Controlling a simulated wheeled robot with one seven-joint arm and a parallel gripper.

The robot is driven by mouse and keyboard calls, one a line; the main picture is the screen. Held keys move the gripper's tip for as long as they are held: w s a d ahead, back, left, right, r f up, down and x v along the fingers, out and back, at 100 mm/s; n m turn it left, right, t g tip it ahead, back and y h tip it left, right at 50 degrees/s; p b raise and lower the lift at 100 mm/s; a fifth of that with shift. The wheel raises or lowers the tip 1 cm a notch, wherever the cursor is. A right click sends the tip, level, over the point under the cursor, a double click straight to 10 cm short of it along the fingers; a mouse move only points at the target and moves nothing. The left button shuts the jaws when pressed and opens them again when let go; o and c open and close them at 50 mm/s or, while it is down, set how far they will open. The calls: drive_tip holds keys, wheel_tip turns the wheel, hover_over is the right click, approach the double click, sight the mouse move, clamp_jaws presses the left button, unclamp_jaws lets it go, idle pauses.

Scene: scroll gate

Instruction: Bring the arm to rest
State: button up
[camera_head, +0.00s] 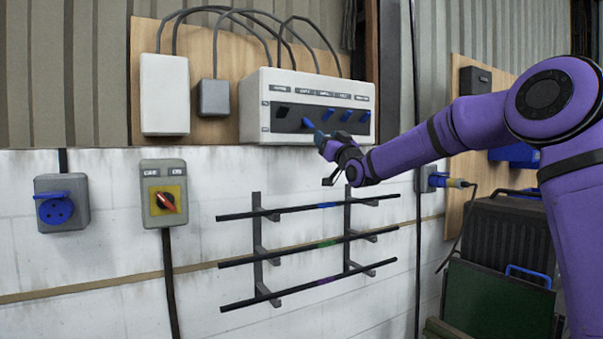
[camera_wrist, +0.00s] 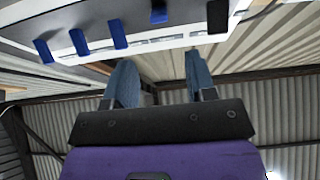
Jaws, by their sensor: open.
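My purple arm (camera_head: 420,148) reaches from the right side of the head view toward the wall. My gripper (camera_head: 314,132) is at the lower front of a white switch panel (camera_head: 258,90). In the wrist view my gripper (camera_wrist: 160,80) shows two blue fingers spread apart with nothing between them. The panel (camera_wrist: 130,15) lies just beyond the fingertips, with several blue levers (camera_wrist: 80,42) and a black lever (camera_wrist: 217,16). In the head view, blue levers (camera_head: 346,115) stand right of my gripper. Whether a finger touches the panel cannot be told.
Below my gripper, a wall rack (camera_head: 258,240) holds three dark bars. A blue plug (camera_head: 440,180) sits under my arm. Dark cases (camera_head: 505,235) stand at lower right.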

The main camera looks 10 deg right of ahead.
drive_tip(key=shift+a, duration=0.1)
drive_tip(key=s+a+f+g+h, duration=0.2)
drive_tip(key=s+f+g, duration=0.1)
drive_tip(key=s, duration=0.2)
drive_tip(key=s+a+f+g+h, duration=0.2)
drive_tip(key=s+a+g, duration=0.1)
drive_tip(key=s, duration=0.2)
drive_tip(key=s+d+f+m+g+h, duration=0.1)
drive_tip(key=s+d+f+g, duration=0.2)
drive_tip(key=s, duration=1.1)
drive_tip(key=s+d+f+m+g+h, duration=0.1)
drive_tip(key=s+d+f+g, duration=0.2)
drive_tip(key=s+f, duration=0.5)
drive_tip(key=s+d+f+m+g+h, duration=0.1)
drive_tip(key=s+d+f+g, duration=0.2)
drive_tip(key=s, duration=1.8)
wheel_tip(320, 180, down, 3)
drive_tip(key=shift+s+d+f+m+g, duration=0.15)
drive_tip(key=shift+s+m+g, duration=0.2)
drive_tip(key=shift+g, duration=0.85)
